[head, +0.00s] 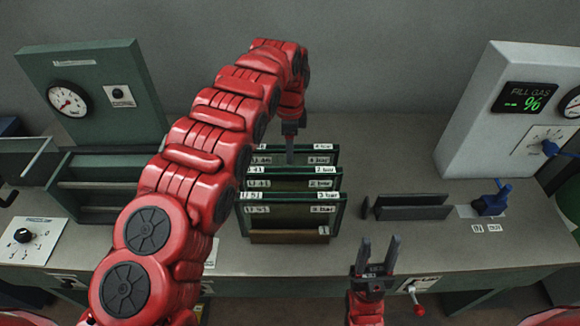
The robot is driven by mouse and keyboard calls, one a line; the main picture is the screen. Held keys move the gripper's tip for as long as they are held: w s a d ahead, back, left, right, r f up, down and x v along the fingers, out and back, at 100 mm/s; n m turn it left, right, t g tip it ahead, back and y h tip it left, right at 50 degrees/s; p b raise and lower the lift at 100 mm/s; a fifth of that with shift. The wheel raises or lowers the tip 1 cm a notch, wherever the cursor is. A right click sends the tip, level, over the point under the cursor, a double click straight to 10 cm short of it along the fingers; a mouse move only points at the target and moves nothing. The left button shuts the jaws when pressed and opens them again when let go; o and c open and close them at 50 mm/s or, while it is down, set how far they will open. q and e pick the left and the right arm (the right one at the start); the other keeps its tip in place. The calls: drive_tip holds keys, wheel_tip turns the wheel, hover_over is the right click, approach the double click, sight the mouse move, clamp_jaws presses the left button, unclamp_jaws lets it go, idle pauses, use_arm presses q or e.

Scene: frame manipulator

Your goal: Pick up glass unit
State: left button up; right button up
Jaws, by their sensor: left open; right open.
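Several glass units (292,217) with dark green frames and white labels stand upright, one behind another, in a wooden rack (290,237) at the middle of the bench. My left gripper (289,150) reaches over from the left and points down at the rearmost units. Its fingers are seen nearly edge-on and partly overlap the frames; I cannot tell whether they touch one. My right gripper (378,252) is open and empty, pointing up in front of the bench edge, to the right of the rack.
A green cabinet with a dial gauge (67,99) stands at the back left. A white fill gas unit (500,110) stands at the right, with a dark slotted holder (412,207) and blue clamp (492,200) before it. Bench space behind the holder is clear.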

use_arm(q)
drive_tip(key=shift+f, duration=0.45)
drive_tip(key=f, duration=0.1)
drive_tip(key=f+p, duration=0.1)
drive_tip(key=f, duration=0.1)
drive_tip(key=f+p, duration=0.1)
drive_tip(key=f, duration=0.1)
drive_tip(key=shift+w, duration=0.35)
clamp_jaws()
idle(1.0)
